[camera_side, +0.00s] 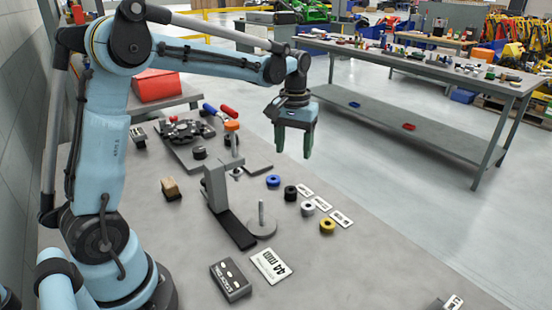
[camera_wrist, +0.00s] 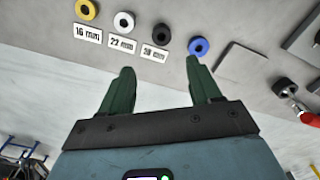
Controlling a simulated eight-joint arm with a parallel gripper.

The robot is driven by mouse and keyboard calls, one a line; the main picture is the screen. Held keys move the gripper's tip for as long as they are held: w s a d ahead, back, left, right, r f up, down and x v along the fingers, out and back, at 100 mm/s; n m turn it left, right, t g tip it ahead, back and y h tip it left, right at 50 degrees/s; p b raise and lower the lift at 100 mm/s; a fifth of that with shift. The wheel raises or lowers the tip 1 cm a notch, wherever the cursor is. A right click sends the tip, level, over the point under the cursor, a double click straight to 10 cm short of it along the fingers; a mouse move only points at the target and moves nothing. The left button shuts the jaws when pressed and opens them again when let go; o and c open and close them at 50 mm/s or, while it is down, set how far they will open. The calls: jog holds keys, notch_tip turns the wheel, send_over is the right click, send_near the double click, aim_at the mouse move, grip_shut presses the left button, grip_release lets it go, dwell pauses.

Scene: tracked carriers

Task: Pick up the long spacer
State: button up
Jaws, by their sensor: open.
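My gripper (camera_side: 293,153) is open and empty, raised above the bench's right edge. Its two green fingers also show apart in the wrist view (camera_wrist: 160,66). A row of ring spacers lies on the bench: blue (camera_side: 272,181), black (camera_side: 290,193), white (camera_side: 307,208) and yellow (camera_side: 327,225). In the wrist view, cards marked 16 mm, 22 mm and apparently 28 mm lie by the yellow (camera_wrist: 86,10), white (camera_wrist: 124,22) and black (camera_wrist: 161,34) ones. The blue one (camera_wrist: 198,46), nearest the right fingertip in that picture, has no card visible. I cannot tell which is the long one.
A disc with an upright post (camera_side: 262,226) stands left of the row, beside a grey bracket (camera_side: 216,187). A card reading 44 mm (camera_side: 271,266) and a dark box (camera_side: 230,281) lie in front. A wooden block (camera_side: 171,188) is further left. A second bench (camera_side: 430,68) stands behind.

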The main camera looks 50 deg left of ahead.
send_over(291, 194)
jog(key=w+a, duration=0.1)
notch_tip(291, 194, down, 6)
jog(key=shift+w+a+f, duration=0.15)
jog(key=shift+f, duration=3)
jog(key=shift+c, duration=0.4)
grip_shut()
jog(key=shift+r, duration=0.1)
